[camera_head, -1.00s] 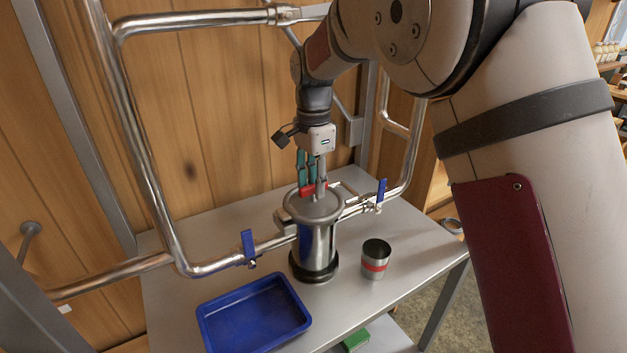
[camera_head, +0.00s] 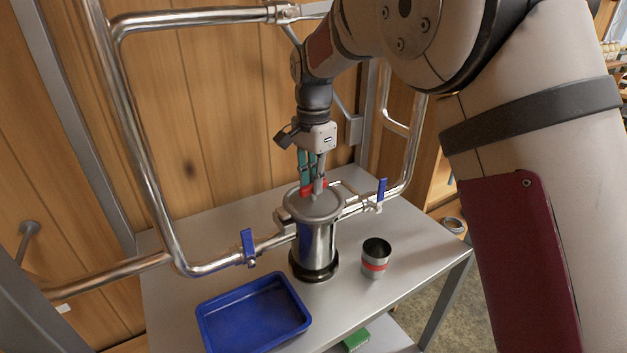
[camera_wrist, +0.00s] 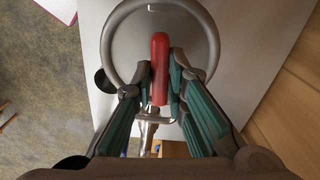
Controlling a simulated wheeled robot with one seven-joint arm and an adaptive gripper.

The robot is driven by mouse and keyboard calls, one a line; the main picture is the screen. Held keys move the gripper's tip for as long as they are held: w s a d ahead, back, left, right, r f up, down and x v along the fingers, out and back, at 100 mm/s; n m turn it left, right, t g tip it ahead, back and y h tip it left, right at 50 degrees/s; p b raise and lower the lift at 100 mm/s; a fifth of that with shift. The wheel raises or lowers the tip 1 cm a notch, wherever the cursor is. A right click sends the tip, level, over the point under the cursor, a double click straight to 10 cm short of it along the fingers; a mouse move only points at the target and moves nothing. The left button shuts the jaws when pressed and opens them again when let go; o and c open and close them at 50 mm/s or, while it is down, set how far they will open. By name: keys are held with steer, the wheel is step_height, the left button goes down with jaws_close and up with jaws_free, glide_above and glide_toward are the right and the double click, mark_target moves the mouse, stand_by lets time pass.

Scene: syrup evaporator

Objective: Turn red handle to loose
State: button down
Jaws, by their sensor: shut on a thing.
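The red handle (camera_wrist: 160,68) sits over the round lid of the steel canister, between my two fingers in the wrist view. My gripper (camera_wrist: 160,85) is shut on it, with a green-padded finger on each side. In the head view my gripper (camera_head: 312,182) points down at the canister top, and only small red bits of the handle (camera_head: 306,192) show around the fingers. The steel canister (camera_head: 317,240) stands upright on the table, with pipes joining it on both sides.
Blue valve levers stand left (camera_head: 248,246) and right (camera_head: 382,189) of the canister. A blue tray (camera_head: 207,325) lies at the front left, and a metal cup with a red band (camera_head: 375,267) stands at the right. Steel pipes (camera_head: 130,130) rise behind.

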steer(key=n, duration=0.4)
steer(key=shift+b, duration=0.4)
steer(key=n, duration=0.4)
steer(key=shift+b, duration=0.35)
steer(key=n, duration=0.3)
steer(key=shift+n+b, duration=0.3)
steer(key=shift+b, duration=0.05)
steer(key=n, duration=0.4)
steer(key=shift+n+b, duration=0.3)
steer(key=shift+b, duration=0.1)
steer(key=n, duration=0.7)
steer(key=shift+b, duration=0.35)
steer(key=n, duration=0.6)
steer(key=shift+n, duration=0.4)
steer(key=c, duration=1.6)
jaws_free()
